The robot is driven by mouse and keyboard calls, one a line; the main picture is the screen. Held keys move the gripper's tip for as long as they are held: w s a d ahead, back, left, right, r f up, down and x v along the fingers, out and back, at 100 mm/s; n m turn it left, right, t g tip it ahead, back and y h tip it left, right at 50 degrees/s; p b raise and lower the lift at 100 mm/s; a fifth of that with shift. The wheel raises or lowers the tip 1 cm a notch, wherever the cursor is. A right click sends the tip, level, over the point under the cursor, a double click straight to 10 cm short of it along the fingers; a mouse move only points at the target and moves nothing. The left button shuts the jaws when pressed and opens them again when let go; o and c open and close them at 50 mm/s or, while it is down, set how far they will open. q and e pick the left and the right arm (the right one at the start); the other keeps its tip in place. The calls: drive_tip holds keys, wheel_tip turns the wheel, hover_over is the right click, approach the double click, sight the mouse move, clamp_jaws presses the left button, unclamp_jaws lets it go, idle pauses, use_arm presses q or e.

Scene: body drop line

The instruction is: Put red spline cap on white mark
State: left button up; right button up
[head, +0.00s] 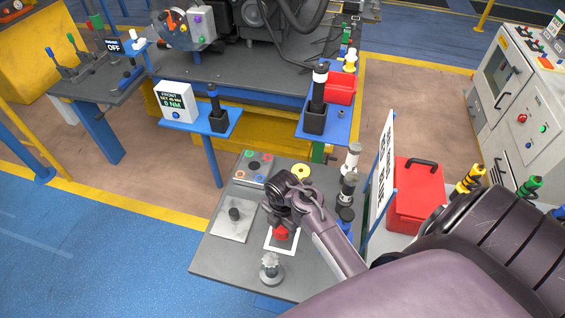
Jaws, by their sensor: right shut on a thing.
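The red spline cap (281,233) shows just below my right gripper (281,222), within the outline of the white mark (269,247) on the grey table. My right gripper reaches in from the right and is shut on the cap. The gripper and wrist hide the cap's upper part and the far part of the mark. I cannot tell whether the cap touches the table. My left gripper is not in view.
A grey splined part (270,268) stands in front. Black and white cylinders (348,188) stand right, beside an upright sign (382,175). A tray of coloured rings (255,167) lies behind.

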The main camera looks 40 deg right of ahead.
sight(283, 233)
drive_tip(key=shift+f, duration=0.75)
wheel_tip(283, 233, down, 3)
drive_tip(key=shift+f+p, duration=0.1)
drive_tip(key=shift+p, duration=0.25)
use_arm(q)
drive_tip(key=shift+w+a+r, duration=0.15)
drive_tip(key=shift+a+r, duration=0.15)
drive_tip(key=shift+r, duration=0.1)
use_arm(e)
drive_tip(key=shift+f, duration=0.15)
drive_tip(key=shift+f, duration=0.15)
drive_tip(key=o, duration=0.7)
drive_tip(key=shift+o, duration=1.3)
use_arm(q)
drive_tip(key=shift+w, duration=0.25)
